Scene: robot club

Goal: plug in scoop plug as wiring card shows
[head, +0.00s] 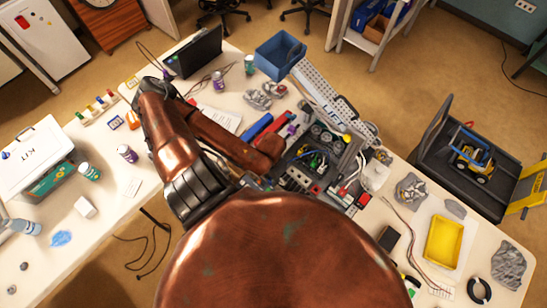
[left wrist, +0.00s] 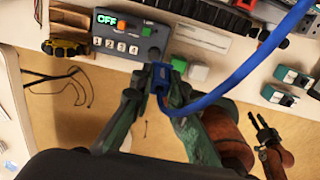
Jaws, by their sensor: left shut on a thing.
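My left gripper (left wrist: 160,84) is shut on a blue plug (left wrist: 160,72), whose thick blue cable (left wrist: 232,85) loops down and up to the right. The plug is just in front of a grey control box (left wrist: 128,36) with a green OFF display (left wrist: 107,19) and a row of numbered sockets (left wrist: 121,47). I cannot tell whether the plug touches the box. In the head view my left arm reaches to the crowded bench middle; its fingertips are hard to make out. My right gripper (left wrist: 263,127) hangs at the right of the left wrist view, its fingers apart and empty. The wiring card cannot be identified surely.
A green block (left wrist: 199,72) lies right of the plug, near the table edge. Teal connectors (left wrist: 278,96) lie farther right. In the head view a blue bin (head: 280,54) and yellow tray (head: 444,242) flank the crowded middle.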

